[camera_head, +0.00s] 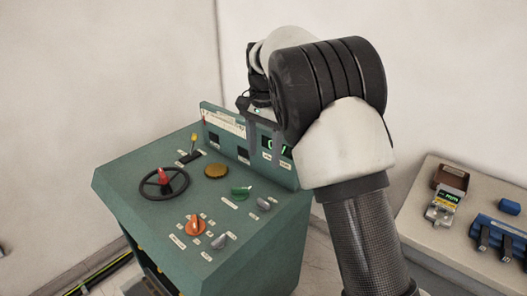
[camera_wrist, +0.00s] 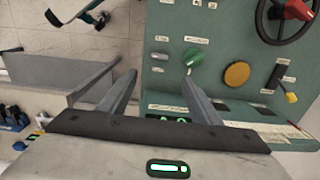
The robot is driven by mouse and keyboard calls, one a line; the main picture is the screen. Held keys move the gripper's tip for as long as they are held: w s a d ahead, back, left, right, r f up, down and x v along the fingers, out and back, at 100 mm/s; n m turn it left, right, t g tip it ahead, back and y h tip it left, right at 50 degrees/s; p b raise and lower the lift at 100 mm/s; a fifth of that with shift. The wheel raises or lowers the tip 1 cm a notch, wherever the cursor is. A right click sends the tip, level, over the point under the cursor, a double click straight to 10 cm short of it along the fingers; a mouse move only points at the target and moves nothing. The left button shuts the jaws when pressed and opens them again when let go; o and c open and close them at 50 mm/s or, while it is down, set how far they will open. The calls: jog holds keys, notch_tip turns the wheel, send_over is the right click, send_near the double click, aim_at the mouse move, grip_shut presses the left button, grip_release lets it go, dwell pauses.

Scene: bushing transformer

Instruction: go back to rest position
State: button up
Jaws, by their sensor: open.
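My gripper (camera_wrist: 159,76) is open and empty in the wrist view, its two grey fingers apart. In the camera_head view my gripper (camera_head: 264,146) hangs partly hidden behind my arm, in front of the upright display panel. The green control console (camera_head: 150,215) stands below and to the left of my arm. Its green knob (camera_wrist: 194,57) shows near the right fingertip in the wrist view; I cannot tell whether they touch. The green knob also shows in the camera_head view (camera_head: 241,191).
The console carries a black handwheel (camera_head: 164,183), a yellow round button (camera_head: 215,171), a yellow-tipped lever (camera_head: 194,137), an orange knob (camera_head: 195,225) and grey knobs. A side table (camera_head: 416,235) at right holds a meter (camera_head: 443,205) and blue items. Walls stand behind.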

jog(key=s+d+r+n+t+y+p, duration=0.1)
jog(key=s+d+r+n+t, duration=0.15)
jog(key=s+d+r, duration=0.95)
jog(key=s+d+n+t, duration=0.1)
jog(key=s+d+n, duration=0.1)
jog(key=s, duration=0.7)
jog(key=s+d+f+n+t+h+p, duration=0.1)
jog(key=s+d+n+t, duration=0.1)
jog(key=s, duration=0.8)
jog(key=shift+s+d+f+n+p, duration=0.3)
jog(key=shift+d+n, duration=0.1)
jog(key=shift+n, duration=0.25)
jog(key=shift+o, duration=0.5)
jog(key=shift+w, duration=0.1)
